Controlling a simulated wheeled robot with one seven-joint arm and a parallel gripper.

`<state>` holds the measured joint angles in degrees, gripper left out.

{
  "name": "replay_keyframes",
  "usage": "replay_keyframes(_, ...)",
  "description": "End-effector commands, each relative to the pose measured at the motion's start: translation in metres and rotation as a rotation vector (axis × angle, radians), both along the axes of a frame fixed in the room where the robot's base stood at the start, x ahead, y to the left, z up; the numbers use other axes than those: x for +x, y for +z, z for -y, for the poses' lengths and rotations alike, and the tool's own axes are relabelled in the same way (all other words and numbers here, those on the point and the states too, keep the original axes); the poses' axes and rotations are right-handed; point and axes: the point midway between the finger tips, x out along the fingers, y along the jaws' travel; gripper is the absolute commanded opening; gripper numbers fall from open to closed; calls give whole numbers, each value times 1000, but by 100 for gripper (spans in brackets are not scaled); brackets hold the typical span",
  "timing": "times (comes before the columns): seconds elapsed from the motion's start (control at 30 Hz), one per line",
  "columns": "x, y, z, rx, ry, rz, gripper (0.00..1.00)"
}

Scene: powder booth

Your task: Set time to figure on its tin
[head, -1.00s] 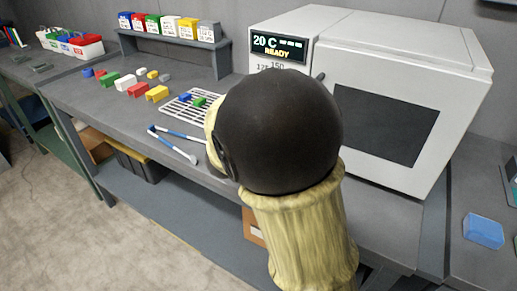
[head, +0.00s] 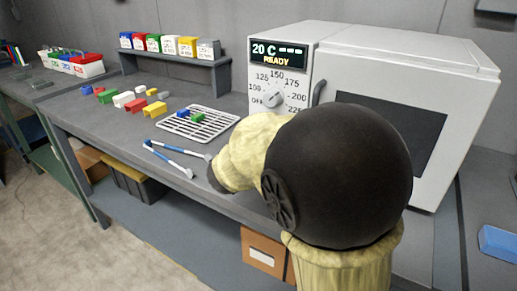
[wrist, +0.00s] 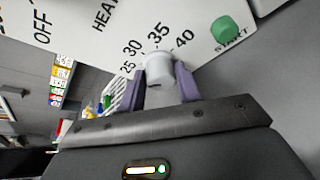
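A white timer knob (wrist: 158,68) stands on the oven's (head: 478,100) pale front panel in the wrist view, with 25, 30, 35 and 40 printed around it. I cannot make out its pointer. My gripper (wrist: 162,86) has its two purple fingers on either side of the knob; whether they press on it is unclear. In the head view my arm hides the gripper and this knob. Several coloured tins with white labels, such as the red tin (head: 138,42) and the grey tin (head: 208,50), stand on a small shelf (head: 180,58). Their figures are too small to read.
A temperature dial (head: 272,99) sits above, under a display (head: 278,54) reading 20 C, dashes and READY. A green START button (wrist: 225,28) is right of the knob. A wire rack (head: 222,124) holds blue and green pieces. Blue-white tongs (head: 176,148) lie on the bench.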

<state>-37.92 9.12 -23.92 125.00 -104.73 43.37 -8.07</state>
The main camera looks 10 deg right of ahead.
Motion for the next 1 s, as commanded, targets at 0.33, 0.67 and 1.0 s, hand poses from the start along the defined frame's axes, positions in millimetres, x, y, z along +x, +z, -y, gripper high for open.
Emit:
replay_keyframes(0.33, 0, 0, 0, -1, 0, -1, 52)
replay_keyframes(0.67, -23, 11, -15, 1, 4, 0, 52)
replay_keyframes(1.0, -77, 34, -50, 1, 4, 2, 52)
